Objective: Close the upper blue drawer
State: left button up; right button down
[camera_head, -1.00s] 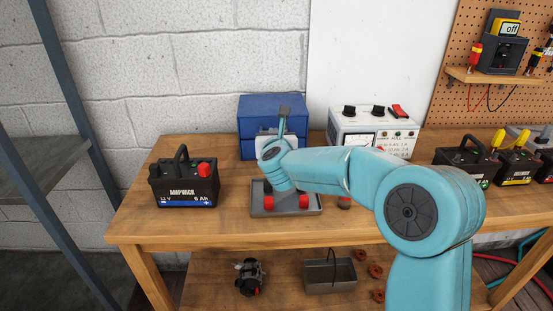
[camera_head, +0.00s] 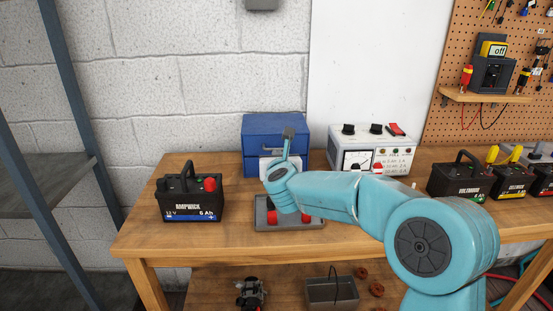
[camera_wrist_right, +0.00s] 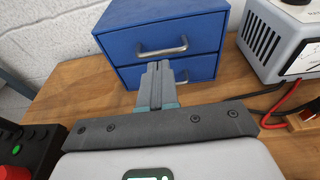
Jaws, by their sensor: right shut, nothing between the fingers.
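The blue cabinet (camera_head: 262,124) stands at the back of the workbench, against the wall. Its upper blue drawer (camera_wrist_right: 205,43) has a metal bar handle (camera_wrist_right: 162,49) and looks flush or nearly flush with the cabinet; I cannot tell if a small gap is left. The lower drawer (camera_wrist_right: 203,68) is partly hidden behind my fingers. My right gripper (camera_head: 289,133) is upright in front of the cabinet, shut and empty. In the right wrist view its fingertips (camera_wrist_right: 158,66) appear just below the upper handle; contact is unclear. My left gripper is not in view.
A grey tray (camera_head: 262,219) with red parts lies below my right wrist. A black battery (camera_head: 190,200) stands to the left, and a grey meter box (camera_head: 372,145) right of the cabinet. More batteries (camera_head: 458,181) stand farther right. The bench (camera_head: 150,238) is clear at front left.

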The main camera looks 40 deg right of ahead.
jog(key=b+v, duration=0.1)
jog(key=v, duration=0.9)
jog(key=shift+r, duration=0.2)
jog(key=shift+s+a+r, duration=0.1)
jog(key=shift+s, duration=0.05)
jog(key=shift+s, duration=0.1)
